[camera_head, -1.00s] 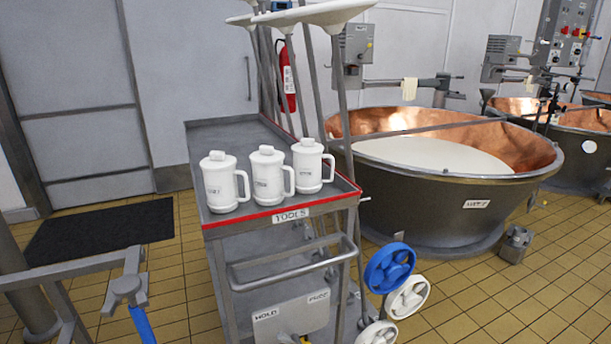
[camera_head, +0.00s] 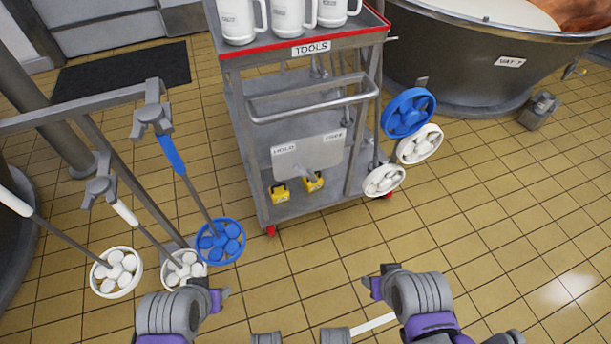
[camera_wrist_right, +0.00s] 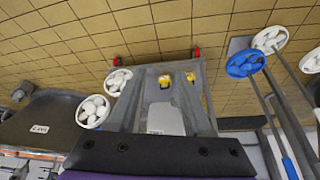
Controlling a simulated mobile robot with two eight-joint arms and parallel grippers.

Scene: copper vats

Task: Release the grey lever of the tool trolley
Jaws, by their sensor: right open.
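The grey tool trolley (camera_head: 262,72) stands ahead, with a red front edge and a "TOOLS" label. Low on its front is a grey plate (camera_head: 325,150) with a "HOLD" label at left and a "FREE" label at right. The grey lever (camera_head: 308,170) seems to stick out at the plate's lower middle; which label it points to is hard to tell. The plate (camera_wrist_right: 165,117) also shows in the right wrist view. My left gripper (camera_head: 222,298) is low in front of the trolley, its jaws unclear. My right gripper (camera_head: 374,287) is open and empty, apart from the trolley.
Two yellow blocks (camera_head: 279,192) sit under the plate. A bar handle (camera_head: 312,102) crosses above it. Tools with blue and white discs hang at the trolley's right side (camera_head: 408,112) and on a rack at left (camera_head: 220,242). Tiled floor in front is clear.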

